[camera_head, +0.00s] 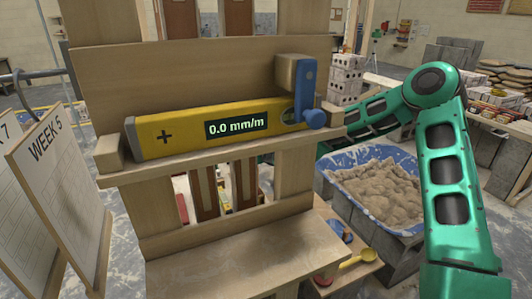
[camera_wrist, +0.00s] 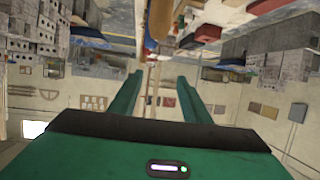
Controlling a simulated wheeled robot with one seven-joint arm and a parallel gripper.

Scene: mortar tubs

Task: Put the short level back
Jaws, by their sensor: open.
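A yellow level (camera_head: 180,134) with a dark display reading 0.0 mm/m lies along the ledge of a wooden rack (camera_head: 200,60). A wooden stop block (camera_head: 108,153) is at its left end. A blue upright piece with a round knob (camera_head: 306,90) stands in front of its right end; I cannot tell whether they touch. My gripper (camera_wrist: 159,82) is open in the wrist view, with nothing between its two green fingers. In the head view my arm reaches behind the rack's right side, which hides my gripper. The level is not recognisable in the wrist view.
A blue tub (camera_head: 415,228) of mortar stands right of the rack, close to my arm. Grey perforated blocks (camera_head: 346,78) are behind the ledge's right end. Boards marked WEEK 5 (camera_head: 60,190) stand at the left. The rack's lower shelf (camera_head: 235,260) is bare.

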